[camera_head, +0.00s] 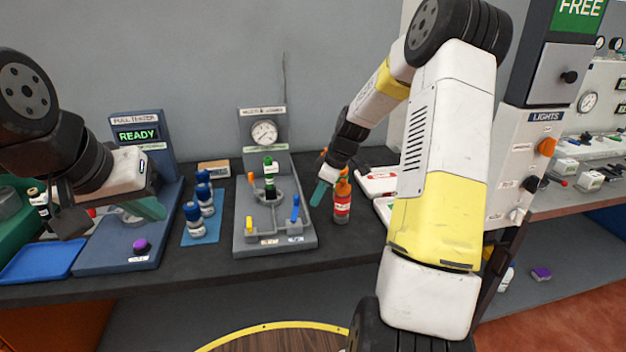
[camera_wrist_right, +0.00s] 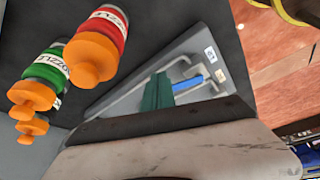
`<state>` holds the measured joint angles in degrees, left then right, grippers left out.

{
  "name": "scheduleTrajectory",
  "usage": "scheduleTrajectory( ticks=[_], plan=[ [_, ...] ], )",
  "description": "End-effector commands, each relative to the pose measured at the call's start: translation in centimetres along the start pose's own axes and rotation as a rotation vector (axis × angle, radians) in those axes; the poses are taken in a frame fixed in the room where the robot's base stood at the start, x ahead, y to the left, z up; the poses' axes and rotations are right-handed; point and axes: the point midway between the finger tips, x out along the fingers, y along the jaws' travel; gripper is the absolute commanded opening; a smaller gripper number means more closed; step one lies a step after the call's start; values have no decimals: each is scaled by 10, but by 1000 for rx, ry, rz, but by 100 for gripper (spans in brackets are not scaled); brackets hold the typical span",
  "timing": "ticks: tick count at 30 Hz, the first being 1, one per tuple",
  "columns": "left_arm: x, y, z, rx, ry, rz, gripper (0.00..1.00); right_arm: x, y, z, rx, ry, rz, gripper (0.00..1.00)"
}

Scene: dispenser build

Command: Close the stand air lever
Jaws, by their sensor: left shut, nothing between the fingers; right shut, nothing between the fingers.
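The grey stand (camera_head: 275,238) with a round gauge (camera_head: 264,134) is in the middle of the bench, a green-topped bottle (camera_head: 269,172) in its ring. A yellow lever (camera_head: 249,224) stands upright at its front left and a blue lever (camera_head: 295,208) at its front right. Their labels are too small to read, so I cannot tell which is air. My right gripper (camera_head: 320,193) is shut and empty by the stand's right edge, right of the blue lever. In the right wrist view its green fingers (camera_wrist_right: 157,92) overlap the blue lever (camera_wrist_right: 188,84). My left gripper (camera_head: 150,208) is shut, empty, over the tester.
A red bottle with an orange cap (camera_head: 341,203) stands right of the stand, close to my right gripper. Blue-capped bottles (camera_head: 193,222) stand on a blue mat to the left. The pull tester (camera_head: 139,134) reads READY. A blue tray (camera_head: 42,262) lies at far left.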

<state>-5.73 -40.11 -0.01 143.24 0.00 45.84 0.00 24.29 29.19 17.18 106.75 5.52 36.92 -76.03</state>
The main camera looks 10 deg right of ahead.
Motion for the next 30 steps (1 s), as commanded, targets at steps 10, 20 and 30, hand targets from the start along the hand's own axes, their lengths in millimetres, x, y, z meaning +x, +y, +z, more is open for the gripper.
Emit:
scheduleTrajectory(
  ticks=[10,20,30],
  plan=[
    [0,0,0,0,0,0,0,9,1,-29,-2,1,3,0],
    [0,0,0,0,0,0,0,10,1,-30,-15,2,-3,0],
    [0,0,0,0,0,0,0,17,3,-48,-281,2,-110,0]
  ],
)
